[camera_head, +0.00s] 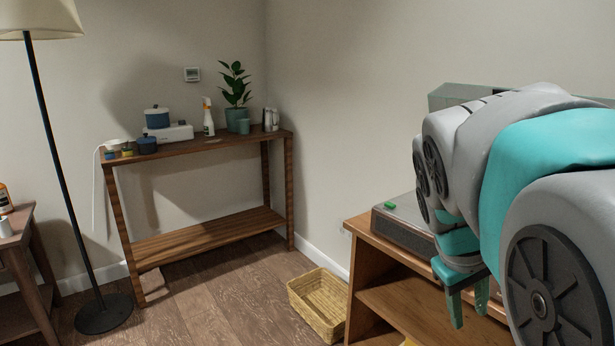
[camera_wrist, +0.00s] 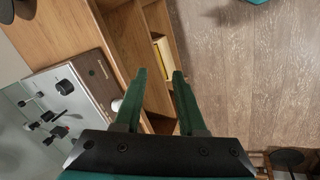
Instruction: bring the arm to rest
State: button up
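My arm, grey and teal, fills the right side of the head view. My gripper (camera_head: 468,298) hangs from it, pointing down, in front of the wooden shelf unit (camera_head: 385,294). In the wrist view the two dark green fingers of my gripper (camera_wrist: 158,74) are spread apart with a gap between them. Nothing is held between the fingers. The shelf unit also shows in the wrist view (camera_wrist: 122,28), beyond the fingers, with the floor to its right.
A turntable (camera_wrist: 75,85) with a clear cover stands on the shelf unit. A wicker basket (camera_head: 318,303) sits on the floor beside the unit. A console table (camera_head: 205,148) with a plant and pots stands at the back wall. A floor lamp (camera_head: 62,165) stands left. Floor between is clear.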

jog(key=s+a+f+m+g+y, duration=0.1)
jog(key=s+a+f, duration=0.3)
jog(key=s+f, duration=0.4)
jog(key=s+a+f+m+g+y, duration=0.1)
jog(key=s+a+f+g+y, duration=0.1)
jog(key=s+a+f, duration=0.3)
jog(key=s+f, duration=0.3)
jog(key=s, duration=0.2)
jog(key=shift+m+g+y, duration=0.3)
jog(key=shift+y, duration=0.1)
